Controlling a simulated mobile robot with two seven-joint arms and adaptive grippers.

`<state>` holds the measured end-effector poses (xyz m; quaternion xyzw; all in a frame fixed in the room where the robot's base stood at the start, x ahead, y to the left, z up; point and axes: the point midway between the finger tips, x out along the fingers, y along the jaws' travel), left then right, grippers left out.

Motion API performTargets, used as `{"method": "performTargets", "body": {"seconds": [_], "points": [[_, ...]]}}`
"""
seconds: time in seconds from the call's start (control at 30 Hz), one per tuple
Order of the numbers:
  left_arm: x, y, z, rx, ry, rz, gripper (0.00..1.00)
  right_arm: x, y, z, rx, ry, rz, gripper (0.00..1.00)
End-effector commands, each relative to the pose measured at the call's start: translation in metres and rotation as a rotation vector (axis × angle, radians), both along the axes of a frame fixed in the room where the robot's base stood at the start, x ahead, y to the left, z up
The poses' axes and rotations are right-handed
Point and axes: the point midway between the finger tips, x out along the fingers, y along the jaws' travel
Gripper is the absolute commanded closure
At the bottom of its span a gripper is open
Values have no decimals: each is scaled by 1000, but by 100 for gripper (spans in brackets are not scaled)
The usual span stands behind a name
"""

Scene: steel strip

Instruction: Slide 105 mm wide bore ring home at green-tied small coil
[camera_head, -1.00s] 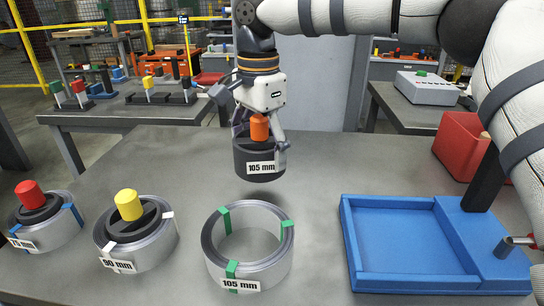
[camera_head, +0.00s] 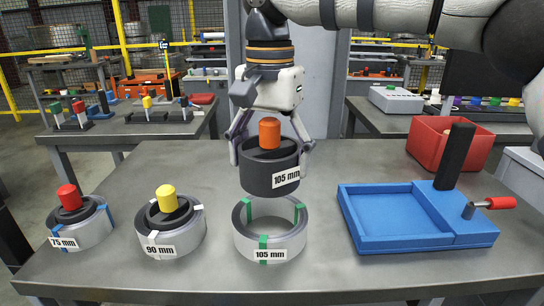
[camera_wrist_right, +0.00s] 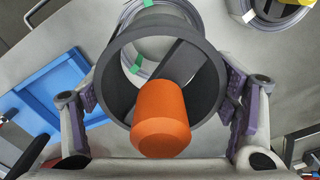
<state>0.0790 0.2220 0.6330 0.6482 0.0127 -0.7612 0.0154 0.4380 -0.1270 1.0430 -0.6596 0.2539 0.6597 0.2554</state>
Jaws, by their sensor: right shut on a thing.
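The dark 105 mm bore ring (camera_head: 262,178) has an orange knob (camera_head: 269,132) and a "105 mm" label. My right gripper (camera_head: 271,150) is shut on this ring, with fingers on both sides of it. It holds the ring upright just above the small steel coil with green ties (camera_head: 270,248), also labelled 105 mm. In the right wrist view the ring (camera_wrist_right: 203,77) is between the fingers, and part of the green-tied coil (camera_wrist_right: 158,72) shows through its bore. Whether the ring touches the coil rim is hard to tell. My left gripper is not in view.
A 90 mm coil (camera_head: 182,238) with a yellow-knobbed ring and a 75 mm coil (camera_head: 88,232) with a red-knobbed ring stand to the left. A blue tray (camera_head: 400,243) with a dark post and red-handled crank lies right. A red bin (camera_head: 450,143) stands behind it.

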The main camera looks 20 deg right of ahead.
Motion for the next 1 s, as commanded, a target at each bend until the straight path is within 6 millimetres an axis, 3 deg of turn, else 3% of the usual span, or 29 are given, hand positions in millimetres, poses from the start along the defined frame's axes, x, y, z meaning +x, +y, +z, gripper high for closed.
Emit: {"method": "performTargets", "body": {"seconds": [0.13, 0.6, 1.0], "points": [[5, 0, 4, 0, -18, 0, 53, -1, 0, 2, 1, -3, -1, 52], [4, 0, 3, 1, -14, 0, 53, 0, 0, -52, 0, 1, -2, 52], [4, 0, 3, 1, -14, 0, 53, 0, 0, -58, 1, -1, -2, 52]]}}
